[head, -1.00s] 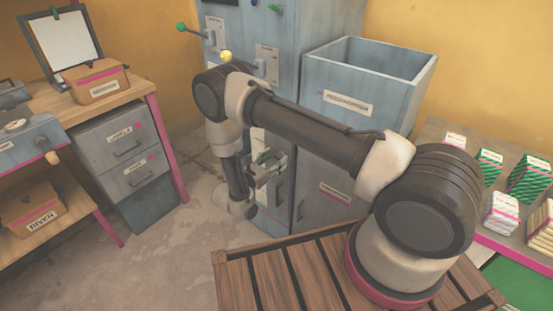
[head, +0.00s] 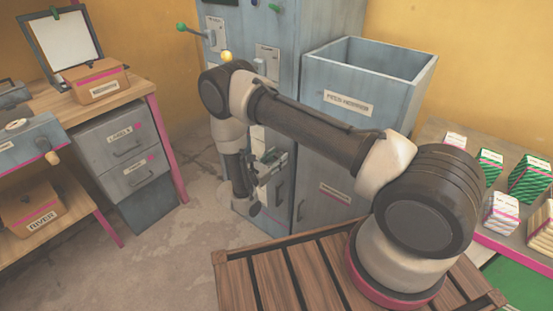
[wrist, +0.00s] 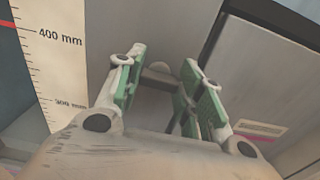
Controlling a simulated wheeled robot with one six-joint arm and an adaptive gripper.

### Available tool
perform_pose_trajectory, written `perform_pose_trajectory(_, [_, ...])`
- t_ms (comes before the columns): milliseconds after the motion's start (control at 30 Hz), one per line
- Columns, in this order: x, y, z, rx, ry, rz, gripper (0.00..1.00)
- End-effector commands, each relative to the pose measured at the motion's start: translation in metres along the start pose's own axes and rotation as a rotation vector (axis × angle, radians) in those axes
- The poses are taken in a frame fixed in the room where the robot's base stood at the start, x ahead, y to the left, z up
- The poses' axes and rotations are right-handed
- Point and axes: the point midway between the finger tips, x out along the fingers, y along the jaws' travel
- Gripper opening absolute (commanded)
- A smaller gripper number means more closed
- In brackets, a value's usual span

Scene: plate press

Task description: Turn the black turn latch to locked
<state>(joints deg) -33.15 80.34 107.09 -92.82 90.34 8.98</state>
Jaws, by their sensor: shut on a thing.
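My gripper (head: 273,160) is at the front of the tall blue-grey cabinet, below and left of the open-topped bin. In the wrist view my gripper (wrist: 164,60) has its green-padded fingers on either side of the turn latch (wrist: 158,76), a small dark grey-brown piece on a pale panel. The jaws are shut on the latch, though a gap shows between the fingertips. The fingers hide part of the latch, and its exact angle is hard to tell. In the head view the latch is hidden by my gripper and wrist.
An open-topped blue-grey bin (head: 350,99) stands right of the cabinet (head: 285,60). A drawer unit (head: 122,150) and a wooden bench (head: 140,92) are at left. A shelf with striped packets (head: 529,178) is at right. A millimetre scale (wrist: 60,60) runs beside the fingers.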

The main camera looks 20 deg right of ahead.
Motion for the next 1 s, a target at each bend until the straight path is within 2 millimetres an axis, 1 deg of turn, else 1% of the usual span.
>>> perform_pose_trajectory(267, [0.0002,-0.0009,-0.0002,0.147,-0.001,0.000,0.13])
perform_pose_trajectory(1000, [0.0001,-0.0037,-0.0019,0.839,0.000,0.000,0.13])
